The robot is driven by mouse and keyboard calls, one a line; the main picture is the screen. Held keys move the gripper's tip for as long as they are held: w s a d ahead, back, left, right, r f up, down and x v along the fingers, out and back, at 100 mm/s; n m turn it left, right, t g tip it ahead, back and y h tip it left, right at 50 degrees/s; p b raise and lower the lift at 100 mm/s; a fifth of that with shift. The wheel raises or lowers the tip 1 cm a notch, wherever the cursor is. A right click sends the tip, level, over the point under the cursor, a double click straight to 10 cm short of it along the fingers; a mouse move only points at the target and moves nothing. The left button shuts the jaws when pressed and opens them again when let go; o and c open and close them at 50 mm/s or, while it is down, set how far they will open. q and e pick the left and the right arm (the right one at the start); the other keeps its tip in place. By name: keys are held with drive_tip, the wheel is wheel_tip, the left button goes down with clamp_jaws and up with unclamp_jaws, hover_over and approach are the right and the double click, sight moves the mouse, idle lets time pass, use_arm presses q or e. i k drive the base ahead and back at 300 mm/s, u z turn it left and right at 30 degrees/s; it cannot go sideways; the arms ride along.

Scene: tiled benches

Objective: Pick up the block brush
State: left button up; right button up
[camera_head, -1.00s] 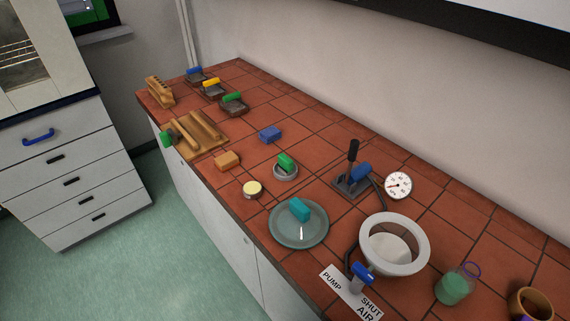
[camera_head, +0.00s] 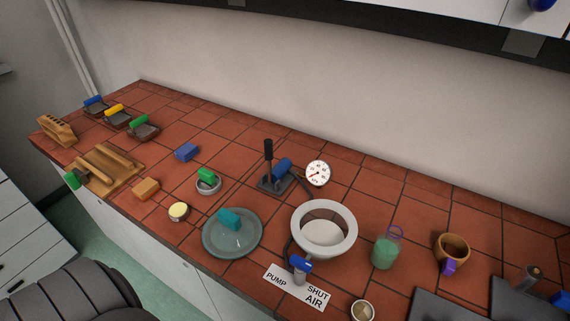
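I cannot tell for certain which thing is the block brush. A small tan block (camera_head: 146,188) lies on the tiled bench towards the left front. A blue block (camera_head: 187,152) lies on the tiles behind it to the right. A wooden board (camera_head: 122,163) with wooden bars and a green-ended part (camera_head: 76,179) is at the bench's left front edge. A slotted wooden piece (camera_head: 57,130) stands at the far left. Neither of my grippers is in view.
On the bench are a teal-topped plate (camera_head: 232,246), a white-rimmed bowl (camera_head: 352,232), a lever pump (camera_head: 268,172), a dial gauge (camera_head: 318,173), a green jar (camera_head: 384,252) and a brown mug (camera_head: 453,247). Dark trays (camera_head: 450,306) are at lower right. The back strip of tiles is largely clear.

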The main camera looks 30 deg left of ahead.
sight(208, 177)
drive_tip(key=z, duration=1.05)
drive_tip(key=k, duration=1.15)
drive_tip(key=u, duration=1.45)
drive_tip(key=i, duration=0.25)
drive_tip(key=z, duration=0.1)
